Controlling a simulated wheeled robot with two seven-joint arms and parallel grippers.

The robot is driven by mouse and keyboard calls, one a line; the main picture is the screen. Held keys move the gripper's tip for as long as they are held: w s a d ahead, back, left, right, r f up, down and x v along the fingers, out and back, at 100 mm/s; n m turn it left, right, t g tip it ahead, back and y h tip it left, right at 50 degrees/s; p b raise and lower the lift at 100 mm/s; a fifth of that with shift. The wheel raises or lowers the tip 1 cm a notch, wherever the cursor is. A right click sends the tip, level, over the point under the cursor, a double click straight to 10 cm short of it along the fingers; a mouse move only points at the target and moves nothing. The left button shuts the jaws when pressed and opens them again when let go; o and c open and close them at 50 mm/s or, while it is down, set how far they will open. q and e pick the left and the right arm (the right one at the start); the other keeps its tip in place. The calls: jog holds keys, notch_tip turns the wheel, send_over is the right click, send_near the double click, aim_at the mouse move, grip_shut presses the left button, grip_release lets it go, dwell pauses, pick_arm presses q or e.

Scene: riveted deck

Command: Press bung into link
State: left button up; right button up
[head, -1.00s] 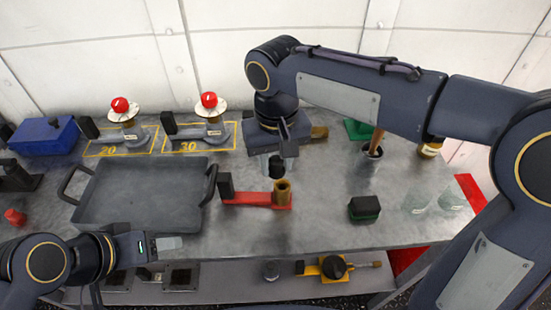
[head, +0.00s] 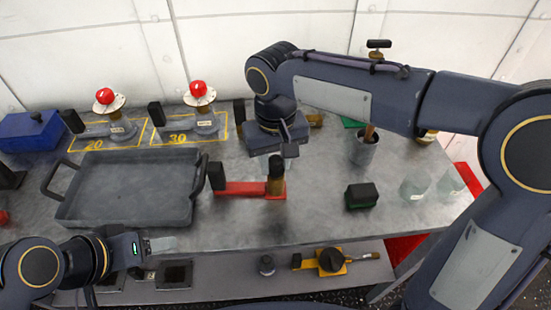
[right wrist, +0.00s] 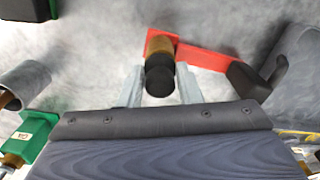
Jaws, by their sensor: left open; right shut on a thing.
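The red link (head: 238,188) lies on the grey bench with a brass cup (head: 276,188) upright at its right end. It also shows in the right wrist view (right wrist: 205,58). My right gripper (head: 275,160) is shut on the black bung (head: 276,168), which is in line with the brass cup. In the right wrist view the bung (right wrist: 159,78) sits between the two fingers and overlaps the cup's near end. I cannot tell how deep it sits, as its lower end is hidden. My left gripper (head: 162,245) is open and empty at the bench's front edge.
A grey tray (head: 125,218) stands left of the link. A green-and-black block (head: 362,195), clear glasses (head: 414,185) and a grey cup (head: 363,150) stand to the right. Two red-knobbed stands (head: 203,120) are at the back. A lower shelf holds a yellow tool (head: 333,262).

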jog(key=shift+f, duration=0.4)
dwell(0.5)
jog(key=o, duration=0.9)
jog(key=shift+o, duration=0.2)
